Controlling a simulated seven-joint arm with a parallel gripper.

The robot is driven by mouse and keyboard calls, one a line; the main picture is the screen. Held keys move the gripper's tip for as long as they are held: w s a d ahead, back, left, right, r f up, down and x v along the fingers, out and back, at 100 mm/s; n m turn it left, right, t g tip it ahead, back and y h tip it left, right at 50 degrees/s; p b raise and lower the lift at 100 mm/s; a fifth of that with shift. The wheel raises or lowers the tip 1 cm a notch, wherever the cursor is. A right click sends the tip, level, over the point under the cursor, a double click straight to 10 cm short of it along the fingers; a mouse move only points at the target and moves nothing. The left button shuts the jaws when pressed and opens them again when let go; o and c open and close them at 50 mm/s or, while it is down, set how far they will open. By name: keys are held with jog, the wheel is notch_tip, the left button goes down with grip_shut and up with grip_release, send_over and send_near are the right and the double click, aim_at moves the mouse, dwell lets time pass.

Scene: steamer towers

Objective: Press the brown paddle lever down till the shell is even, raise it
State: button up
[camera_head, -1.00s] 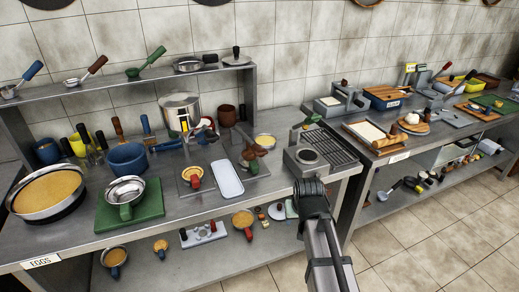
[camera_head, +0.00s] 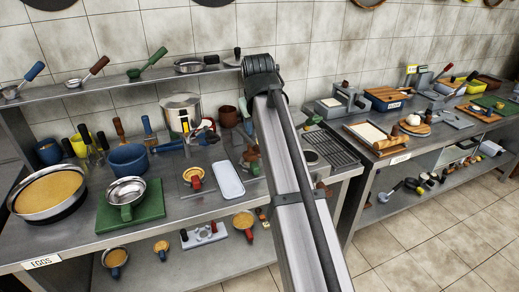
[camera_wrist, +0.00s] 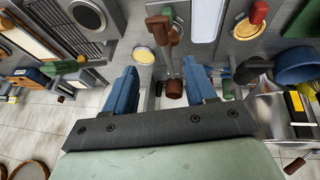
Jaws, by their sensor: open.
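In the head view the brown lever (camera_head: 250,153) is partly hidden behind my arm. My gripper (camera_wrist: 160,75) has its two blue fingers spread with nothing held between them. It is above the left bench, apart from the lever. My fingertips do not show in the head view. I cannot make out the shell or how level it lies.
A white tray (camera_head: 228,178) and a small plate with a red-handled disc (camera_head: 194,177) stand left of the lever. A brown cup (camera_head: 228,116) and a steel pot (camera_head: 181,110) stand behind. A shelf (camera_head: 120,85) runs along the wall. My arm covers part of the grey ring machine (camera_head: 318,165).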

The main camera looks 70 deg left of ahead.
jog(key=x, duration=1.4)
jog(key=shift+s+d+f, duration=0.1)
jog(key=shift+d, duration=0.3)
grip_shut()
